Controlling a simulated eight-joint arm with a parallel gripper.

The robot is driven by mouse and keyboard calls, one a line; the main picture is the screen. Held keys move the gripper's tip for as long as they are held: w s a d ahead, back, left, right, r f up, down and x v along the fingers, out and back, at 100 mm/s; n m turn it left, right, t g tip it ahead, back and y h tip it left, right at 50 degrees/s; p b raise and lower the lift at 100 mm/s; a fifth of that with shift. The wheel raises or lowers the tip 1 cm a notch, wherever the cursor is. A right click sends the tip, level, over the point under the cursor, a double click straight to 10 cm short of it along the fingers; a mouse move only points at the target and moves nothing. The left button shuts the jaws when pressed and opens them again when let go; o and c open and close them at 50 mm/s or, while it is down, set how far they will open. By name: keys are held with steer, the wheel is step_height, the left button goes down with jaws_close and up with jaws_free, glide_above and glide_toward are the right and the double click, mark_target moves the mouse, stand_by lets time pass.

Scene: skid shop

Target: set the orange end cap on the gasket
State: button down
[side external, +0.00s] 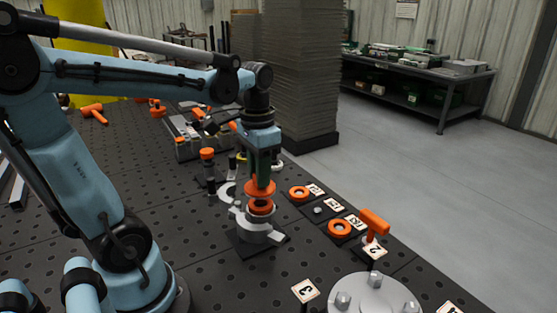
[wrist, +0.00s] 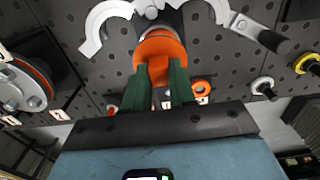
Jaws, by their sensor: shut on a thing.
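The orange end cap (side external: 259,188) is a flanged disc with a grip on top. My gripper (side external: 262,176) is shut on that grip with its green fingers pointing down. An orange ring (side external: 261,207), which looks like the gasket, sits on a grey metal fitting (side external: 258,230) directly below the cap. The cap is roughly over the ring and very close; I cannot tell whether they touch. In the wrist view the cap (wrist: 158,50) is between the finger tips (wrist: 163,72) and hides most of what lies beneath it.
Open grey clamp arms (wrist: 105,22) spread around the fitting. Orange rings (side external: 340,228), numbered tags and an orange T-handled part (side external: 374,223) line the right edge of the perforated black table (side external: 130,215). A bolted round flange (side external: 372,296) stands at the front right.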

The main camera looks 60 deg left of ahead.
steer(key=shift+f, duration=1.85)
stand_by(1.2)
steer(key=c, duration=0.6)
jaws_free()
steer(key=shift+r, duration=3.55)
